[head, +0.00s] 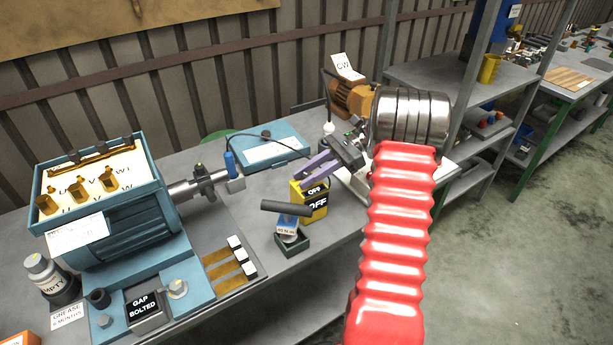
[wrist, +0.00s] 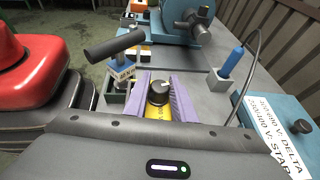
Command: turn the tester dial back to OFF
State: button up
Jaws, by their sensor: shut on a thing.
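The yellow tester (head: 322,212) stands on the bench in the head view. Its black face reads OFF in white, with a smaller OFF label above. My gripper (head: 300,178) reaches down over the top of the tester from the right. In the wrist view its purple fingers (wrist: 160,82) sit on either side of the black tester dial (wrist: 158,94), shut on it. The dial shows a pale pointer mark on its top. In the head view the fingers hide the dial. Only a strip of the tester's yellow body shows in the wrist view.
A dark-handled torque tool (head: 287,208) stands in a green holder just in front of the tester. A blue-handled tool (head: 231,165) in a grey block and a teal case (head: 272,145) lie behind. The blue motor (head: 130,225) fills the left of the bench.

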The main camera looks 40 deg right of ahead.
jog(key=o, duration=1.1)
jog(key=shift+c, duration=0.2)
jog(key=shift+d, duration=0.15)
